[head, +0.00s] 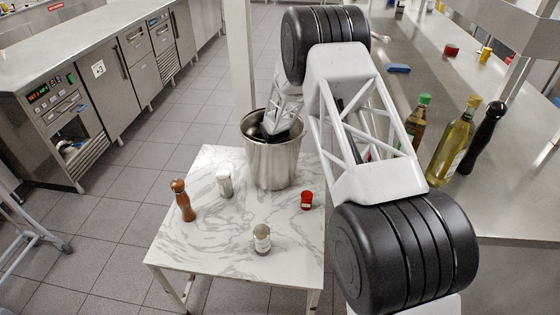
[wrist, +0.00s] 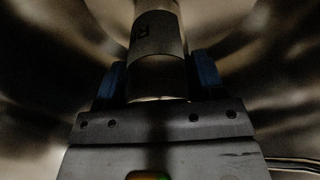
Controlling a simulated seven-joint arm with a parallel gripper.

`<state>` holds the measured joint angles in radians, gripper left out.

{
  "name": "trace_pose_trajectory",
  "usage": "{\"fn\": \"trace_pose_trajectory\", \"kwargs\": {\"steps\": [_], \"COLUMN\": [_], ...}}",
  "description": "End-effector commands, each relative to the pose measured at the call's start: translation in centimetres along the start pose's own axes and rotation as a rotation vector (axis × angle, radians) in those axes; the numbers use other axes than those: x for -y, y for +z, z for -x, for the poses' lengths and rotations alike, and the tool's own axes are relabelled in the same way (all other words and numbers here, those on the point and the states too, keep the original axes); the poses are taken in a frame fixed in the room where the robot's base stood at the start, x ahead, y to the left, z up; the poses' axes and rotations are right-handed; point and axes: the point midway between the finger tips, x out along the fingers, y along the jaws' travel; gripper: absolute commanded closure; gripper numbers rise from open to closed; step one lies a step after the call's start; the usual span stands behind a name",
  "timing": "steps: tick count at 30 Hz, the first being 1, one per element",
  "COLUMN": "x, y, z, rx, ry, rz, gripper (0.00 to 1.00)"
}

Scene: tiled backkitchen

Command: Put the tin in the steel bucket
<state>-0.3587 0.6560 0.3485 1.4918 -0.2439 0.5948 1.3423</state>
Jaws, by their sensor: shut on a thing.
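The steel bucket (head: 273,165) stands upright at the back of the small marble-topped table. My gripper (head: 270,132) reaches down through its mouth, its lower part hidden by the bucket wall. In the wrist view my gripper (wrist: 160,82) has its two blue-tipped fingers on either side of the tin (wrist: 158,35), a cylinder with a dark lettered band and a paler, shiny end. The fingers are shut on it. The bucket's curved inner wall (wrist: 55,60) surrounds it in dim light. The tin is hidden in the head view, and whether it touches the bucket's bottom cannot be told.
On the marble table (head: 215,245) stand a brown mill (head: 182,201), a white-and-steel shaker (head: 224,184), a small red container (head: 306,200) and a jar (head: 262,240). Bottles, including an oil bottle (head: 454,145), stand on the steel counter (head: 515,200) at right.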

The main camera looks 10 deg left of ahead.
Motion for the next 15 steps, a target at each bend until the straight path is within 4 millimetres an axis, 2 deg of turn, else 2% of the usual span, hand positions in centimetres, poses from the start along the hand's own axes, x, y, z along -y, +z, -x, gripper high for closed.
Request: {"fn": "trace_pose_trajectory", "kwargs": {"steps": [1, 6, 15], "x": [0.01, -0.01, -0.01], "y": [0.01, 0.01, 0.00], "z": [-0.07, -0.06, 0.02], "rx": [0.000, 0.000, 0.000], "ry": [0.000, 0.000, 0.000], "rz": [0.000, 0.000, 0.000], "gripper": [0.36, 0.12, 0.12]}}
